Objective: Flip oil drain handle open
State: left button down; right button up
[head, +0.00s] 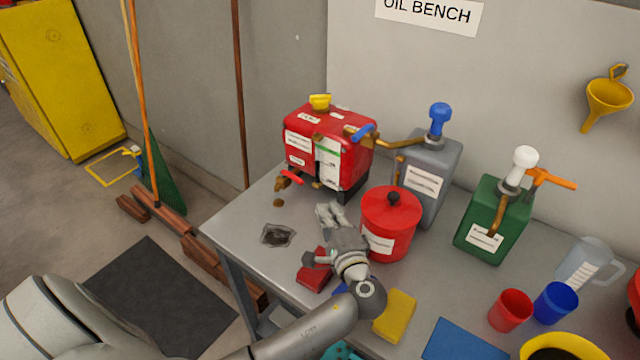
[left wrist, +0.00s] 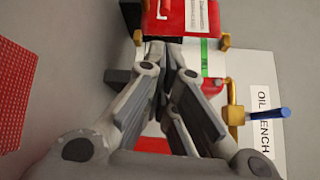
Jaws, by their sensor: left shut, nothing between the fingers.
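A red tank (head: 328,150) with a yellow cap stands at the back left of the bench. A small brass drain valve (head: 282,184) with a red handle (head: 291,177) sticks out low on its left side. My left gripper (head: 327,208) is shut and empty, just in front of the tank and right of the red handle, apart from it. In the left wrist view the gripper's fingers (left wrist: 167,55) point at the tank (left wrist: 203,17). I cannot make out the red drain handle there. My right gripper is not in view.
A blue-handled brass tap (head: 365,132) is on the tank's right side. A red lidded pot (head: 390,225) stands close right of my left gripper. A grey can (head: 428,180) and green can (head: 492,222) stand behind. A dark drain opening (head: 277,235) lies on clear bench at left.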

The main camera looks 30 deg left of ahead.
aim_at(292, 178)
pick_arm(q)
jog(key=p+x, duration=0.2)
jog(key=x, duration=0.7)
jog(key=shift+w, duration=0.1)
jog(key=shift+w+a+f, duration=0.1)
jog(key=shift+w+a, duration=0.3)
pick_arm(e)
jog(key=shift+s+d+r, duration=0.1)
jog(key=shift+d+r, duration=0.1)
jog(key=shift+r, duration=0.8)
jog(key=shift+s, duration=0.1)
